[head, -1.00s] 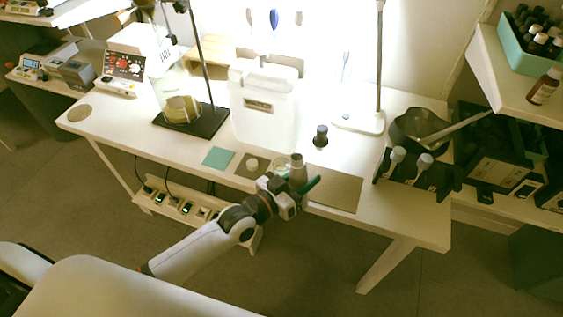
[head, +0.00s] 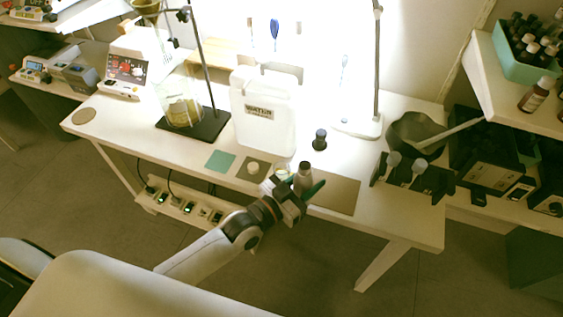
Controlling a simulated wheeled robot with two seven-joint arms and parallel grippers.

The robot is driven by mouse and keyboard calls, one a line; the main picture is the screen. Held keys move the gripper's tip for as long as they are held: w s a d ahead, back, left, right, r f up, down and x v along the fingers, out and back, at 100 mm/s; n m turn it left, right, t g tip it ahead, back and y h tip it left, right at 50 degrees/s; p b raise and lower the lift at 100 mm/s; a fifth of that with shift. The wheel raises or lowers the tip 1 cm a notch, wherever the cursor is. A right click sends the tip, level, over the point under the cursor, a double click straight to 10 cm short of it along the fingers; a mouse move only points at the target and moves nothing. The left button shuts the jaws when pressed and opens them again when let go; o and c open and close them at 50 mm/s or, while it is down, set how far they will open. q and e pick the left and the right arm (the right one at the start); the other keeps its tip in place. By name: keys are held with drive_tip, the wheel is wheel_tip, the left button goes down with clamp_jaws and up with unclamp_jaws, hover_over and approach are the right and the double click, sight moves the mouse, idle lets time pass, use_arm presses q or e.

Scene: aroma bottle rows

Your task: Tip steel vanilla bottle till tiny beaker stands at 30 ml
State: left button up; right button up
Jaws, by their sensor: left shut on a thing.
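The steel vanilla bottle (head: 304,172) is grey and looks close to upright near the front edge of the white table. My left gripper (head: 302,188) is shut around its lower part. A tiny beaker (head: 281,174) stands just left of the bottle, partly hidden by my gripper; it looks pale inside, but its level is too small to read. The bottle's mouth and any stream cannot be made out. My right gripper is not in view.
A small white round piece (head: 253,168) lies on a dark square mat left of the beaker. A green mat (head: 220,161) is further left. A dark bottle (head: 319,139) and a large white water container (head: 265,115) stand behind. A brownish mat (head: 338,195) lies right, bare.

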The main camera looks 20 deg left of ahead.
use_arm(q)
drive_tip(key=s+d+r+p, duration=0.2)
drive_tip(key=r+p, duration=0.1)
drive_tip(key=shift+s+d+r+p, duration=0.1)
drive_tip(key=shift+s+r+p, duration=0.1)
drive_tip(key=shift+p, duration=0.1)
idle(0.6)
